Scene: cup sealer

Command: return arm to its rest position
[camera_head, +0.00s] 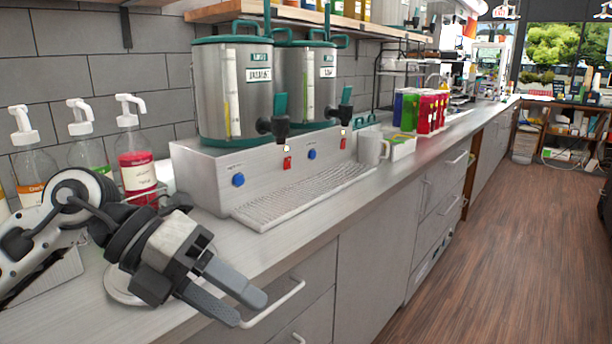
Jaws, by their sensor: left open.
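My left arm (75,205) comes in from the left, low over the counter. My left gripper (252,309) is open and empty, with its two dark fingers pointing right and down past the counter's front edge. A drawer handle (275,305) shows just behind and beside the fingertips. A pale round disc (122,286) lies on the counter, partly hidden by the gripper. My right gripper does not show. No cup sealer can be made out.
Pump bottles (137,165) stand behind my left arm. Two steel dispensers (232,90) sit on a metal base with a drip tray (305,195). The wooden floor (490,260) at right is clear.

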